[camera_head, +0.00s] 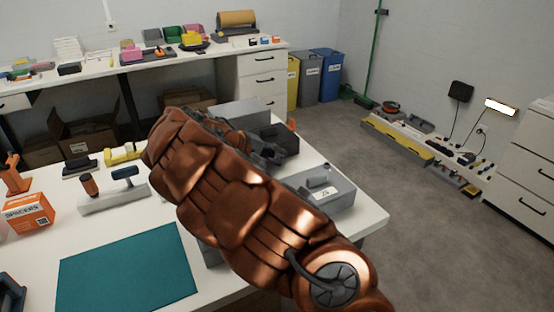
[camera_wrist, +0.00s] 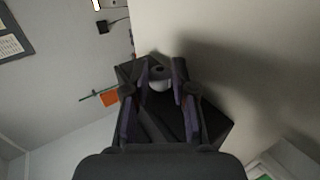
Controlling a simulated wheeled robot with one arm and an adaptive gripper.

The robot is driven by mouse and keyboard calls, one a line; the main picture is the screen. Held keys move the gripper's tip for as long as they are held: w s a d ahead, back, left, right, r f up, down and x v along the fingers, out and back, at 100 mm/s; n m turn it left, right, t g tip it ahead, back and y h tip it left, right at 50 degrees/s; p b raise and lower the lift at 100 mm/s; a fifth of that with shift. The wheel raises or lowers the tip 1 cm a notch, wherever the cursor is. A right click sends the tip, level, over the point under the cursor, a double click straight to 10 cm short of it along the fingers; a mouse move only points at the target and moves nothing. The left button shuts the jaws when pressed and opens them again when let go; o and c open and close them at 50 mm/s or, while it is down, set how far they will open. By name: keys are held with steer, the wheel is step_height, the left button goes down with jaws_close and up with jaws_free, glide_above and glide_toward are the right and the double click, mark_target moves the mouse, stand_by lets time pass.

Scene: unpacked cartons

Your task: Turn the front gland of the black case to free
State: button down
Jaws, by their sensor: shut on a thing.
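The black case (camera_wrist: 218,122) fills the middle of the wrist view as a dark angular block, and it shows partly in the head view (camera_head: 287,138) behind my arm. A pale grey round gland (camera_wrist: 160,84) with a dark centre sits at its near side. My gripper (camera_wrist: 161,78) has its two fingers on either side of the gland, shut on it. In the head view my copper arm hides most of the gripper and the case's front. The gland's marking and turn position cannot be read.
A grey box (camera_head: 322,192) with a white label stands right of my arm on the white table (camera_head: 370,218). A teal mat (camera_head: 128,268), an orange carton (camera_head: 28,213) and a grey block with handles (camera_head: 112,200) lie to the left. Open floor (camera_head: 330,130) lies beyond.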

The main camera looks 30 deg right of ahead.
stand_by(0.4)
steer(key=c, duration=0.9)
jaws_free()
steer(key=shift+c, duration=0.2)
steer(key=shift+a, duration=0.1)
steer(key=v, duration=0.6)
steer(key=shift+w+a+r, duration=0.15)
steer(key=shift+a+r, duration=0.1)
steer(key=shift+a, duration=0.1)
steer(key=shift+a+r, duration=0.3)
steer(key=shift+a, duration=0.15)
